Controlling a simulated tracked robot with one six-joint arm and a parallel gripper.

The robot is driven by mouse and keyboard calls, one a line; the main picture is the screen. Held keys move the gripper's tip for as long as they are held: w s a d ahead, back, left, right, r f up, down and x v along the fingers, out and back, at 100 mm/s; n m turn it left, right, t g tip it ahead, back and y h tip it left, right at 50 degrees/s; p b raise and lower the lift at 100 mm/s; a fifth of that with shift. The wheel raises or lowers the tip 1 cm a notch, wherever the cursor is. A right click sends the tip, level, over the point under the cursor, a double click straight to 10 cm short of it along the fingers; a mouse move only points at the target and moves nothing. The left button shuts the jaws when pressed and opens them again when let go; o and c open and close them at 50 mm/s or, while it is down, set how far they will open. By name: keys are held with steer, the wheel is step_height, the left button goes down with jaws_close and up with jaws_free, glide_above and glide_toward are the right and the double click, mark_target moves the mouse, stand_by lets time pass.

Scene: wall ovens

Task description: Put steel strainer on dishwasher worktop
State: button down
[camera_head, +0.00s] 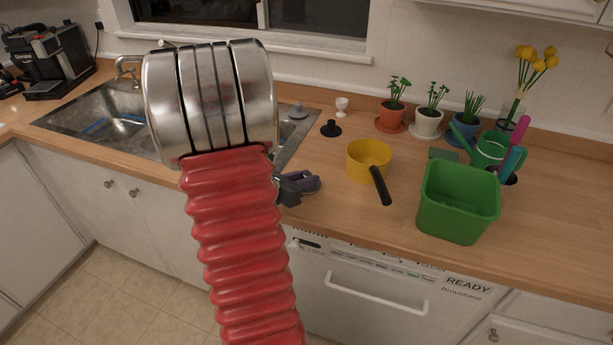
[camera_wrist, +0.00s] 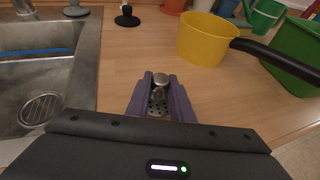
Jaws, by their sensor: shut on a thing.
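The steel strainer (camera_wrist: 159,92) is a small metal piece with a knob on top and a perforated disc below. My gripper (camera_wrist: 159,98) is shut on it, with a purple finger on either side. In the head view my gripper (camera_head: 303,184) is over the worktop's front part, right of the sink, and I cannot make out the strainer there. The dishwasher (camera_head: 370,288) is below, white and closed, with the wooden worktop (camera_head: 335,215) above it. I cannot tell whether the strainer touches the wood.
A yellow pan (camera_head: 368,162) with a black handle and a green tub (camera_head: 455,205) stand to the right. The sink (camera_wrist: 50,75) is to the left. A black stopper (camera_head: 331,128) and potted plants (camera_head: 426,122) are behind. Bare wood lies around my gripper.

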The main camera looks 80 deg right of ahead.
steer(key=c, duration=1.6)
jaws_free()
steer(key=shift+f, duration=0.1)
steer(key=shift+o, duration=0.2)
steer(key=shift+w+a+r, duration=0.2)
steer(key=shift+a+r, duration=0.1)
steer(key=v, duration=1.1)
steer(key=shift+a, duration=0.15)
